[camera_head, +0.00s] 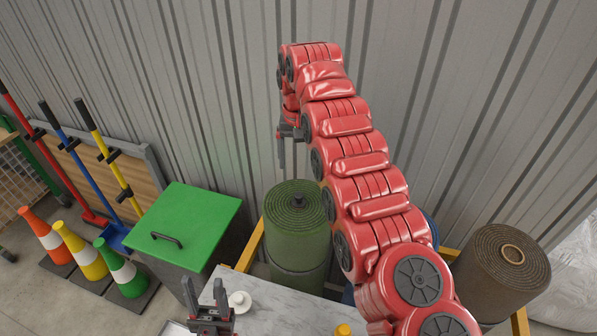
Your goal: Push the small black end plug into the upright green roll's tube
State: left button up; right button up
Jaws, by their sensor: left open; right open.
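The upright green roll (297,240) stands near the wall, right of the green-lidded bin. A small black disc, which looks like the end plug (298,202), sits at the centre of the roll's top, where the tube mouth is. I cannot tell how deep it sits. My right gripper (284,152) hangs at the end of the red arm, fingers down, and appears above and apart from the roll top. It is open with nothing visible in it. My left gripper (207,300) is at the bottom, fingers up, open and empty.
A pale table (285,312) lies in front, with a small white round item (239,301) and a partly cut-off orange-yellow item (343,330). A brown roll (500,270) stands at right. The green-lidded bin (185,225), cones (88,258) and long-handled tools are at left.

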notch_tip(320, 180, up, 4)
jog(key=p, duration=0.3)
jog(key=shift+s+f, duration=0.1)
dwell(0.4)
